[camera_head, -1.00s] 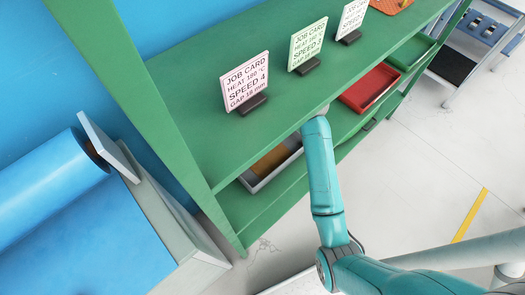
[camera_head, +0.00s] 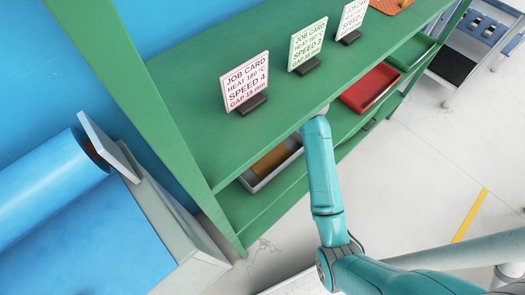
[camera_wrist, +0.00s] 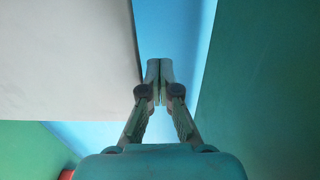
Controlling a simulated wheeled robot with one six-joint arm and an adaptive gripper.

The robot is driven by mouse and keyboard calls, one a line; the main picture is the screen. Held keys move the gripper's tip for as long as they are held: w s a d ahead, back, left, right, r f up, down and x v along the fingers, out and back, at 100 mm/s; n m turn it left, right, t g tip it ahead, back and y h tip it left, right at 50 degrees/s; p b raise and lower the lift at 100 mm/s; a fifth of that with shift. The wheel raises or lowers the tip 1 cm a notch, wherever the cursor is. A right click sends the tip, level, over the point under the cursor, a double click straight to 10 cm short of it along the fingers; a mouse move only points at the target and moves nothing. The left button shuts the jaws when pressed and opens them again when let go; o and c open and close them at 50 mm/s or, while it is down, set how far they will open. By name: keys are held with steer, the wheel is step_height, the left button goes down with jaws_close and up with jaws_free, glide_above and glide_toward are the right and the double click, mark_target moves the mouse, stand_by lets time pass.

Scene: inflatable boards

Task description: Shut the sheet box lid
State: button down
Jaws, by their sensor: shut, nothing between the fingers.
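In the wrist view my gripper (camera_wrist: 160,82) is shut, its two fingertips together with nothing between them. A large pale grey panel (camera_wrist: 65,60) fills the upper left of that view, its right edge close beside the fingertips. It may be the box lid; I cannot tell, nor whether the fingers touch it. In the head view a grey open-topped box (camera_head: 262,182) with something brown in it sits on the lower shelf, partly under the upper board. No lid is clearly visible on it. My gripper is hidden in the head view behind my arm, which reaches to the shelf's front edge.
The green shelf unit (camera_head: 215,135) carries several job cards (camera_head: 245,82) on top. A red tray (camera_head: 370,88) and a green tray (camera_head: 411,53) stand on the lower level to the right. A blue roll (camera_head: 50,185) is at left. The floor at right is largely clear.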

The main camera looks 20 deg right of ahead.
steer(key=shift+s+f, duration=0.1)
stand_by(0.5)
steer(key=shift+f+v, duration=0.15)
steer(key=shift+v, duration=1.25)
steer(key=shift+f+v, duration=0.15)
steer(key=shift+v, duration=1.3)
steer(key=shift+s+d+f, duration=0.1)
steer(key=shift+s, duration=0.1)
steer(key=shift+s+d+f, duration=0.25)
steer(key=shift+s+f, duration=0.1)
steer(key=shift+s, duration=0.4)
steer(key=shift+s+d+f, duration=0.25)
steer(key=shift+s+f, duration=0.1)
steer(key=shift+s, duration=0.4)
steer(key=shift+s+d+f, duration=0.2)
steer(key=shift+s+f, duration=0.15)
steer(key=shift+s, duration=0.4)
steer(key=shift+f, duration=0.1)
